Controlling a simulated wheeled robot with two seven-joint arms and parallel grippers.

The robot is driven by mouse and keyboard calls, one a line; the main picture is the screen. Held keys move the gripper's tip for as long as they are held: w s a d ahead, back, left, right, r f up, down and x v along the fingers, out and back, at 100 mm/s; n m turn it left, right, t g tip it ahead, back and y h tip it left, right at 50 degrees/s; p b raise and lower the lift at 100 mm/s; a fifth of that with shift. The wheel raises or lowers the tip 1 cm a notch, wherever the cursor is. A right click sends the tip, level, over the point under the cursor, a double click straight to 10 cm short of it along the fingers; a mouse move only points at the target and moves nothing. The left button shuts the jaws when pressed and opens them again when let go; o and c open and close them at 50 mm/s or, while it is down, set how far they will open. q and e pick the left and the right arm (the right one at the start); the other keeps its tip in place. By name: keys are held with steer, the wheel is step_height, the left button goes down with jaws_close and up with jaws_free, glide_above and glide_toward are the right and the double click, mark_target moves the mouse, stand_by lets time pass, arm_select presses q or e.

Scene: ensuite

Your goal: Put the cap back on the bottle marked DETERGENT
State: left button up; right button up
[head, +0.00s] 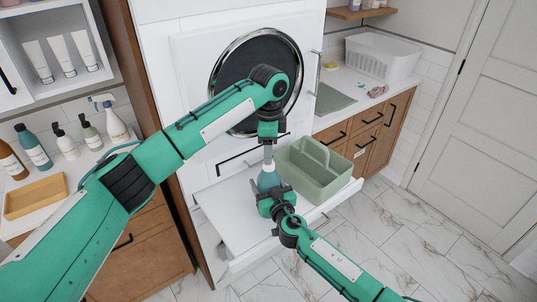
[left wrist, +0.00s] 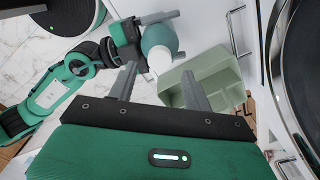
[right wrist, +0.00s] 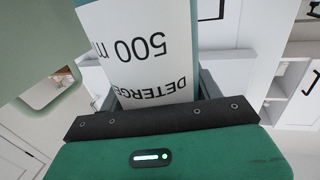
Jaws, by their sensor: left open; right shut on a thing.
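The bottle marked DETERGENT (right wrist: 140,55) is teal with a white label. In the head view the bottle (head: 268,180) is upright above the pale pull-out surface. My right gripper (head: 277,203) is shut around its body. My left gripper (head: 268,148) is directly above the bottle, pointing down. In the left wrist view its open fingers (left wrist: 159,72) stand either side of a white piece (left wrist: 160,61) at the bottle's top. I cannot tell whether this is the cap or the bare neck, or whether the fingers touch it. No separate cap shows.
A green caddy with a handle (head: 318,172) stands just right of the bottle on the pull-out surface (head: 232,215). A round-doored white appliance (head: 225,95) is behind. Several bottles and a wooden tray (head: 36,197) are on the left counter. Floor is clear at right.

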arm_select(q)
steer(key=shift+r, duration=0.1)
steer(key=shift+c, duration=0.2)
steer(key=n, duration=0.2)
steer(key=r+n, duration=0.1)
steer(key=n, duration=0.1)
steer(key=r+n, duration=0.1)
steer(key=n, duration=0.4)
steer(key=r+n, duration=0.1)
steer(key=n, duration=0.2)
steer(key=shift+r, duration=0.15)
steer(key=shift+f, duration=4)
steer(key=shift+c, duration=0.2)
steer(key=c, duration=1)
steer(key=shift+o, duration=0.2)
